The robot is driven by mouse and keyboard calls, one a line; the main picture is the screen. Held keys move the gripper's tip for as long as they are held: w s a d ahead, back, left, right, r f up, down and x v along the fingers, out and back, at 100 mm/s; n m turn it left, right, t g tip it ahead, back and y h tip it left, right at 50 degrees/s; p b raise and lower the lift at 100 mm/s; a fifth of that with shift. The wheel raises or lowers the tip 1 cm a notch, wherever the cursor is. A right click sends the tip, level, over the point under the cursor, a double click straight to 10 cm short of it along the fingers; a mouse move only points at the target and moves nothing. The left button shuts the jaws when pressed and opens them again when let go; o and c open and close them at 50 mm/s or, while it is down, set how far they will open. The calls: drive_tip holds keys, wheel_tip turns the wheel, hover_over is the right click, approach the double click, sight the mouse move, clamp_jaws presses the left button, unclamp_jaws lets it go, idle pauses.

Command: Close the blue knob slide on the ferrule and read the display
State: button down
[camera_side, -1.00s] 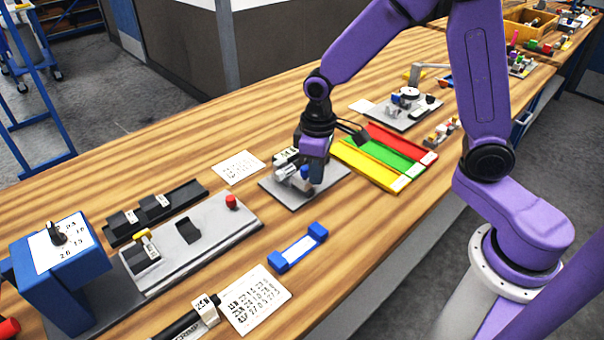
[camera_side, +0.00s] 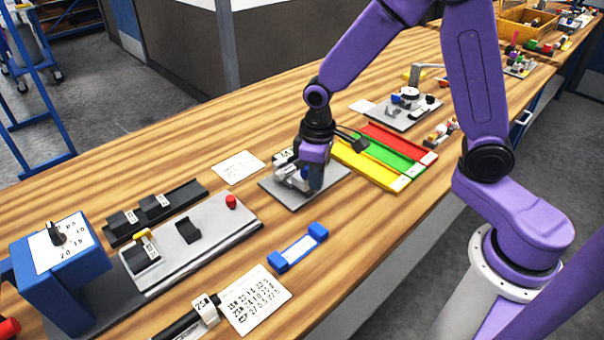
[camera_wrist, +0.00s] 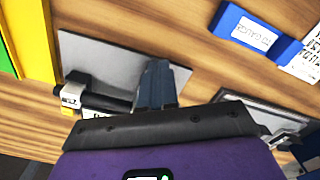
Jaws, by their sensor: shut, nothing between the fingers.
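My gripper (camera_side: 316,188) is shut and empty, with its fingers pointing down over the grey base plate (camera_side: 336,173) of the small measuring fixture. The silver-grey fixture body (camera_side: 286,174) stands just left of the fingers, touching or very close. The blue knob is not clearly visible and seems hidden by the fingers. In the wrist view, the shut fingers (camera_wrist: 156,84) reach over the plate (camera_wrist: 100,62), beside a black part with a white label (camera_wrist: 73,92). I cannot make out the ferrule or any display reading.
Yellow (camera_side: 366,168), green (camera_side: 384,156) and red (camera_side: 402,142) trays lie right of the fixture. A blue gauge block (camera_side: 298,247) and a printed card (camera_side: 256,300) lie in front. A grey rail fixture (camera_side: 205,235) with a blue dial box (camera_side: 62,262) stands left.

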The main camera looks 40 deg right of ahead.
drive_tip(key=shift+w, duration=1.4)
idle(0.9)
drive_tip(key=shift+s+r, duration=0.1)
drive_tip(key=shift+s, duration=0.1)
idle(0.4)
drive_tip(key=shift+s+r, duration=0.1)
drive_tip(key=shift+r, duration=3.3)
drive_tip(key=shift+s, duration=0.1)
drive_tip(key=s+d+r+n, duration=0.1)
drive_tip(key=s+d+n, duration=0.1)
drive_tip(key=s, duration=1)
drive_tip(key=s+d+r+n, duration=0.1)
drive_tip(key=s+d+n, duration=0.2)
drive_tip(key=s, duration=1)
drive_tip(key=shift+d+n, duration=0.15)
drive_tip(key=shift+n, duration=0.65)
